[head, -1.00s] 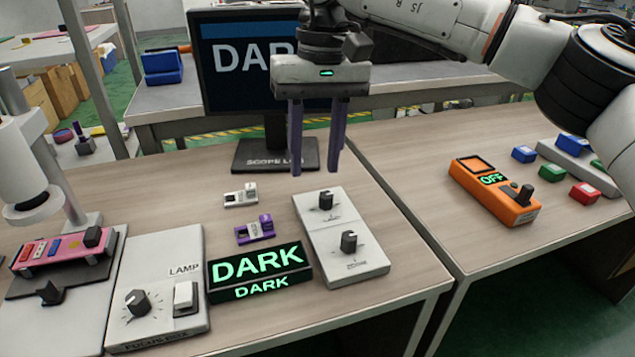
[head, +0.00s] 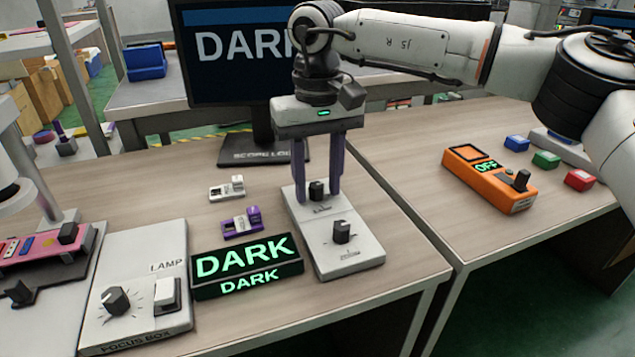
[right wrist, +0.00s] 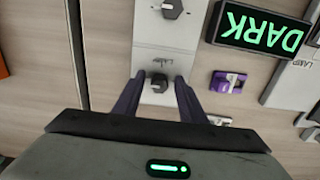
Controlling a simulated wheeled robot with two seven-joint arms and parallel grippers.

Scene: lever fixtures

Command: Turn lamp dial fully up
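A pale two-knob box (head: 333,263) stands on the near table. Its far black knob (head: 317,190) sits between the purple fingers of my right gripper (head: 317,201), which are open on either side of it. The right wrist view shows this knob (right wrist: 160,82) between and just ahead of the fingertips (right wrist: 158,95), with gaps on both sides. The near knob (head: 342,231) is free. A box marked LAMP and FOCUS BOX (head: 150,250) has a black dial (head: 115,300) and a white rocker (head: 167,293). My left gripper is not in view.
A black sign (head: 247,267) reads DARK, as does the monitor (head: 235,50) behind. A purple fixture (head: 242,222) and a white one (head: 227,189) lie left of the knob box. An orange device (head: 490,178) reading OFF is on the right table.

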